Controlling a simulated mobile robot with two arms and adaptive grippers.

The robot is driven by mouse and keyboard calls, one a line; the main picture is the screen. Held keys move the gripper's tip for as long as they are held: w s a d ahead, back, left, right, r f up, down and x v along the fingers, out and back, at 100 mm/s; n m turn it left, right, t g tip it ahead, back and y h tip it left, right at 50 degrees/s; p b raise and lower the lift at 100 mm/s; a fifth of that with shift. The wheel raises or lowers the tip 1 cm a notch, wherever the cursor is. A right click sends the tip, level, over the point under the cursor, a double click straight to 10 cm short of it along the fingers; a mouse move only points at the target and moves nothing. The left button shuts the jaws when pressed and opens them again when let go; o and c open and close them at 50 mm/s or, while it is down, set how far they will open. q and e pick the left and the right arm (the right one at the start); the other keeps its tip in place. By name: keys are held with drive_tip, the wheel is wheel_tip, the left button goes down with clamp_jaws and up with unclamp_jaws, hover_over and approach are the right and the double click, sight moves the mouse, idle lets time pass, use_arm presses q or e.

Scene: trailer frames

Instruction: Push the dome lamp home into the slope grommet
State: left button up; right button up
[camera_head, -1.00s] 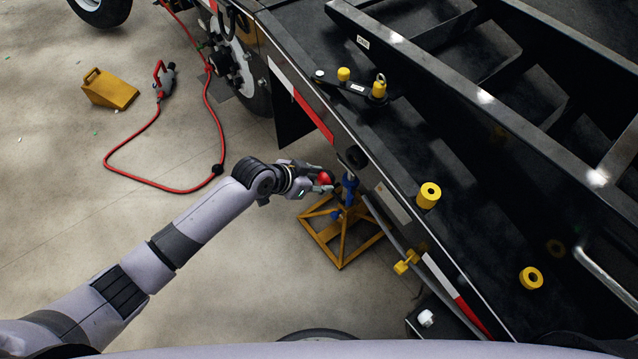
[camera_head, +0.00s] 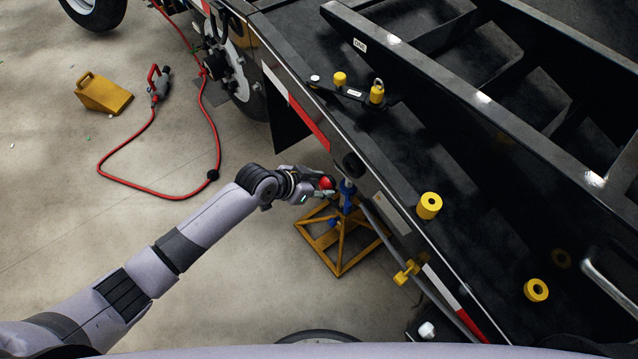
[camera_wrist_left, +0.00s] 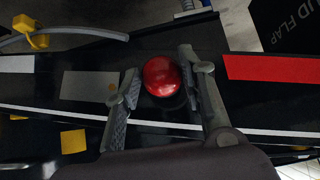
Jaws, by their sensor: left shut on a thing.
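The dome lamp (camera_head: 327,183) is a small red dome held at the tip of my left gripper (camera_head: 328,188), beside the trailer's side rail. In the left wrist view the lamp (camera_wrist_left: 162,76) sits between the two grey fingers of my left gripper (camera_wrist_left: 160,88), its red face showing. Behind it is the dark rail. A round black fitting that looks like the slope grommet (camera_head: 352,163) is on the rail, just up and right of the gripper. The lamp is apart from it in the head view. In the left wrist view the grommet cannot be made out clearly. My right gripper is out of view.
A yellow jack stand (camera_head: 342,262) with a blue top stands under the rail. Yellow rollers (camera_head: 429,206) and a grey hose (camera_head: 385,235) are along the trailer edge. A red hose (camera_head: 160,190) and yellow wheel chock (camera_head: 103,94) lie on the floor, open at left.

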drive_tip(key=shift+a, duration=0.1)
use_arm(q)
drive_tip(key=shift+w+d, duration=0.15)
drive_tip(key=shift+d, duration=0.1)
drive_tip(key=w+d+b, duration=0.1)
drive_tip(key=d, duration=0.1)
drive_tip(key=w+d+b, duration=0.1)
drive_tip(key=w+d, duration=0.1)
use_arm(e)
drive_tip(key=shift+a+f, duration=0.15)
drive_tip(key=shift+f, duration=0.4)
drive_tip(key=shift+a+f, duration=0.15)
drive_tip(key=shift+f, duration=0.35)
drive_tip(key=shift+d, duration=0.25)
use_arm(q)
drive_tip(key=shift+r+p, duration=0.1)
drive_tip(key=shift+p, duration=0.2)
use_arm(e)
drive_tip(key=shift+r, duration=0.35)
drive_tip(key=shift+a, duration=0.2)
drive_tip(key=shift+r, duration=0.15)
